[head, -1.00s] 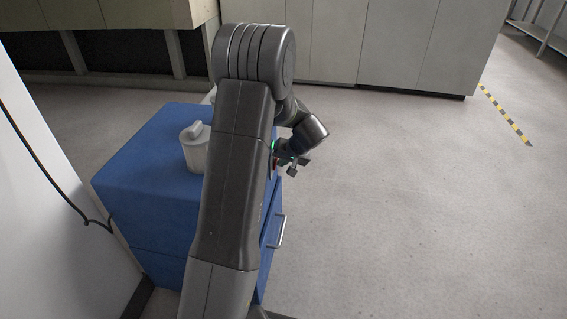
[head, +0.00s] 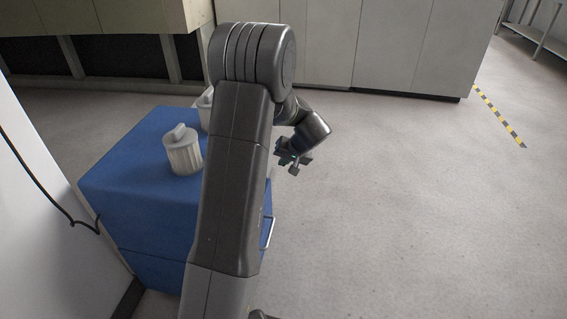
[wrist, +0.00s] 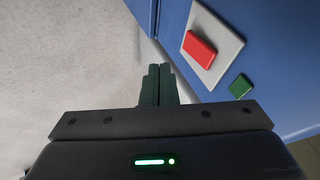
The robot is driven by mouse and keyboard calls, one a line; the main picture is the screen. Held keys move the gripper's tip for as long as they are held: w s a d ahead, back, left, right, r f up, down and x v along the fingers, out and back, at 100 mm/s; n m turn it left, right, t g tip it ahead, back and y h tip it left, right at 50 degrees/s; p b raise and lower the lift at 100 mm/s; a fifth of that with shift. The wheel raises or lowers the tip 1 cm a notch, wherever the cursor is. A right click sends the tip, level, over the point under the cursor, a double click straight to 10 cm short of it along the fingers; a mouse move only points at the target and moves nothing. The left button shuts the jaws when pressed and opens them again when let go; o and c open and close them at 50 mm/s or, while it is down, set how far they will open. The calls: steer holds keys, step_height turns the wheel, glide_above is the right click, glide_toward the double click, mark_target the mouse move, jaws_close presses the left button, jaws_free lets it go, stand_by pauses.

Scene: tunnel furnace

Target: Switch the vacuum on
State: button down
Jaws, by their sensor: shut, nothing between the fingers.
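A blue cabinet (head: 130,215) stands left of and behind my arm in the head view. In the wrist view its blue face (wrist: 265,35) carries a pale plate (wrist: 227,52) with a raised red rocker or button (wrist: 199,49) and a small green square (wrist: 241,86) near the plate's lower corner. My gripper (wrist: 159,70) is shut and empty, its fingertips left of and below the red button, apart from it. In the head view my gripper (head: 298,165) hangs off the cabinet's right side. The button is not visible there.
Two pale ribbed canisters (head: 183,152) (head: 207,108) stand on the cabinet; my arm partly hides one. A metal handle (head: 268,232) sticks out from the cabinet's right side. A black cable (head: 40,180) hangs at left. The floor to the right is clear.

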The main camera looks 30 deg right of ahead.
steer(key=a+p+v, duration=0.1)
steer(key=p+v, duration=0.1)
steer(key=v, duration=0.6)
steer(key=shift+d+r, duration=0.3)
steer(key=shift+r, duration=0.15)
steer(key=shift+s, duration=0.15)
steer(key=a+b+x, duration=0.2)
steer(key=x, duration=1.1)
steer(key=shift+w+a+r+b, duration=0.15)
steer(key=shift+w+r+b, duration=0.2)
steer(key=shift+w, duration=0.1)
